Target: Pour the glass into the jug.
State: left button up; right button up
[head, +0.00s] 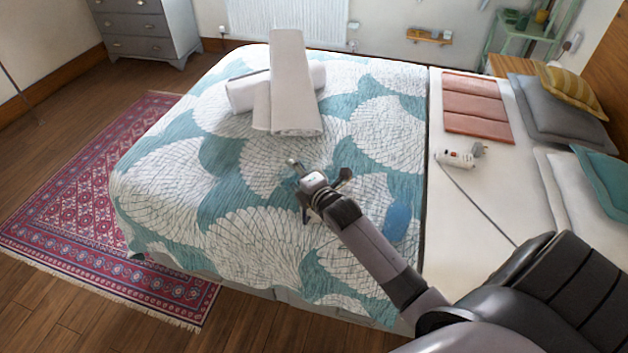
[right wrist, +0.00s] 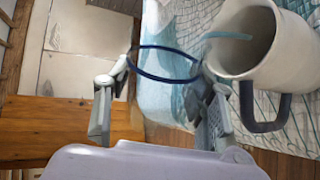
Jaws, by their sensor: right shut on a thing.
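My right gripper (head: 305,178) is over the middle of the bed. In the right wrist view my right gripper (right wrist: 160,92) is shut on a clear glass with a dark blue rim (right wrist: 165,78). The cream jug (right wrist: 296,58), with a grey handle, is close to the right of the glass in that view. Its open mouth faces the glass, and a pale blue streak crosses the mouth; I cannot tell whether it is liquid. In the head view I cannot clearly make out the glass or jug around the gripper. My left gripper is not in view.
Folded and rolled white towels (head: 290,85) lie on the patterned bed (head: 165,185), beyond the gripper. A blue object (head: 397,222) lies right of my forearm. A white power strip (head: 455,158) with a cord is farther right. The near-left quilt is clear.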

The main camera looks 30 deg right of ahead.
jog(key=shift+d+r+m+p, duration=0.15)
jog(key=shift+r+m+p, duration=0.15)
jog(key=shift+p, duration=0.2)
jog(key=shift+f+y, duration=0.1)
jog(key=shift+y, duration=0.2)
